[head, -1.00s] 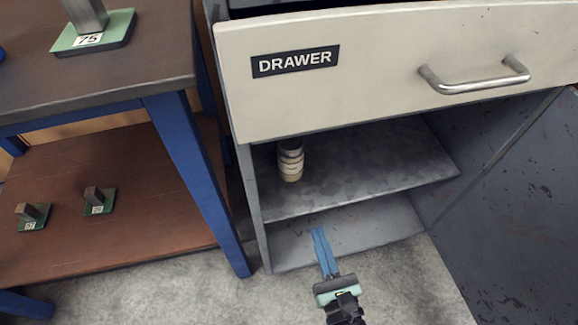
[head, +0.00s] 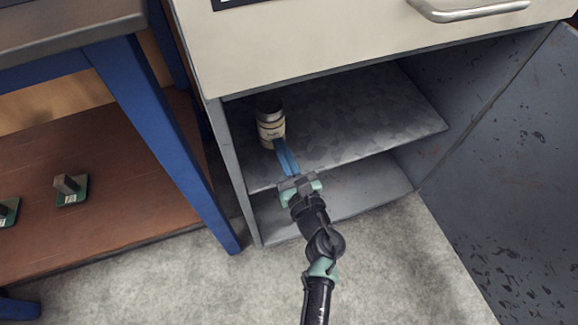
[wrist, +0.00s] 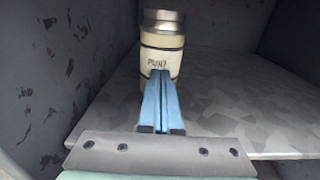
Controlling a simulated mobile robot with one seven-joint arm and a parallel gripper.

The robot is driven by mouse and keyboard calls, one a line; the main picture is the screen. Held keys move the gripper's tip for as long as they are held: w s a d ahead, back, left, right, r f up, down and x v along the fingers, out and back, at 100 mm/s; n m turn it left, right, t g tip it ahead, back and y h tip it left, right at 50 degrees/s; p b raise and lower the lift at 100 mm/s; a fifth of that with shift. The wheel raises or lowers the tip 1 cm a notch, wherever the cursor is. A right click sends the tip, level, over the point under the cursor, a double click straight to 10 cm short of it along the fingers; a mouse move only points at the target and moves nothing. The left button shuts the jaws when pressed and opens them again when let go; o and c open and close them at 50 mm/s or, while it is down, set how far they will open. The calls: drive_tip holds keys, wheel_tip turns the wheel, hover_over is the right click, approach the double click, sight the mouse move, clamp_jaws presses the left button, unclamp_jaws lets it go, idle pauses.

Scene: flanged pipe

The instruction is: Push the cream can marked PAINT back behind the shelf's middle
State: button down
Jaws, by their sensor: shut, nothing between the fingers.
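The cream can marked PAINT (head: 270,125) stands upright on the cabinet's upper shelf (head: 350,110), near its left side. In the wrist view the can (wrist: 161,42) shows its label and a metal top straight ahead of the fingers. My gripper (head: 281,147) is shut and empty, its blue fingers over the shelf's front part. In the wrist view the fingertips (wrist: 160,75) overlap the can's lower front and seem at or very near it; I cannot tell if they touch. The can's lower front is partly hidden by the fingers.
The drawer front (head: 330,40) overhangs the shelf. The cabinet's left wall (wrist: 60,60) is close beside the can. An open door (head: 510,190) stands at the right. A blue-legged bench (head: 150,130) is at the left. The shelf right of the can is clear.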

drive_tip(key=shift+w+a, duration=0.1)
drive_tip(key=shift+w, duration=0.2)
